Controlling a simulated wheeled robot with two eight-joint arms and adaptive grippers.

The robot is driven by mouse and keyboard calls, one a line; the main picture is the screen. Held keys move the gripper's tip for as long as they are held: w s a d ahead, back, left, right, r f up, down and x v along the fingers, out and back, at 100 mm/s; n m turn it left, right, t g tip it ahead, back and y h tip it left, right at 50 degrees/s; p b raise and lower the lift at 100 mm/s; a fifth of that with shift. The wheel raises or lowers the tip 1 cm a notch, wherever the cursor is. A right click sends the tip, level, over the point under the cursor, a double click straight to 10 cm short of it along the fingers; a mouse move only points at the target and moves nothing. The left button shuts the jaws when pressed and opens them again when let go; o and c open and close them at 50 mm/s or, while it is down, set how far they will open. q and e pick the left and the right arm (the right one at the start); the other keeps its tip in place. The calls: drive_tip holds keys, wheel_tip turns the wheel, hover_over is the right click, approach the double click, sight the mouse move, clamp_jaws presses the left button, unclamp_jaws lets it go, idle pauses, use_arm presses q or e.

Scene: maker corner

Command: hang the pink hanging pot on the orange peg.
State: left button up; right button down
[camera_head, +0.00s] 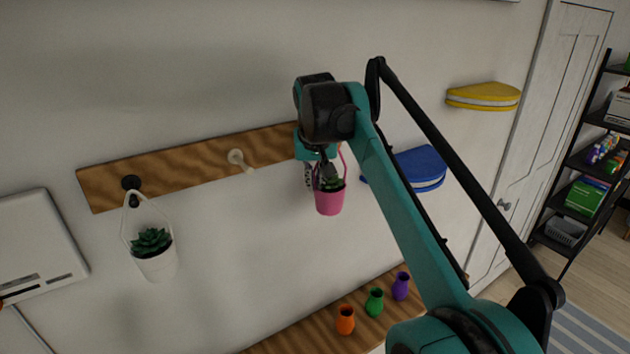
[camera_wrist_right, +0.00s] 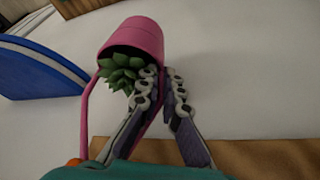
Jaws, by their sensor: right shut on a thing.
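The pink hanging pot (camera_head: 330,202) hangs roughly upright in front of the wall, with a green succulent in it. It also shows in the right wrist view (camera_wrist_right: 135,38), upside down there. My right gripper (camera_head: 323,172) is shut on the pot's pink strap, just above the plant; its fingers also show in the right wrist view (camera_wrist_right: 162,84). A small orange piece, perhaps the orange peg (camera_wrist_right: 73,162), shows at the bottom of the right wrist view. In the head view my arm hides that part of the board. My left gripper is not in view.
The wooden board (camera_head: 205,174) carries a cream peg (camera_head: 238,158) and a black peg (camera_head: 131,183) holding a white hanging pot (camera_head: 157,264). A blue shelf (camera_head: 420,168) and yellow shelf (camera_head: 484,96) are at right. Orange, green and purple vases (camera_head: 345,320) stand below.

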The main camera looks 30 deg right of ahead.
drive_tip(key=shift+a+f, duration=0.1)
drive_tip(key=shift+f, duration=0.1)
drive_tip(key=c, duration=1.6)
unclamp_jaws()
drive_tip(key=shift+w, duration=0.1)
drive_tip(key=shift+c, duration=0.2)
drive_tip(key=shift+w, duration=0.15)
drive_tip(key=shift+s+r, duration=0.2)
drive_tip(key=shift+r, duration=0.05)
drive_tip(key=v, duration=1.1)
drive_tip(key=s+a+f+n+t+b, duration=0.1)
drive_tip(key=s+a+f+b, duration=0.3)
drive_tip(key=f, duration=1.7)
drive_tip(key=s+a+f+n+t+y+b, duration=0.1)
drive_tip(key=s+a+f+b, duration=0.3)
drive_tip(key=s+f+b, duration=0.4)
drive_tip(key=s+a+f+n+t+y+b, duration=0.1)
drive_tip(key=s+a+f+b, duration=0.3)
drive_tip(key=f+b, duration=1.2)
wheel_tip(320, 180, down, 19)
drive_tip(key=shift+s+a+f+n+b, duration=0.15)
drive_tip(key=shift+s+f+n+b, duration=0.15)
drive_tip(key=shift+s+n, duration=0.75)
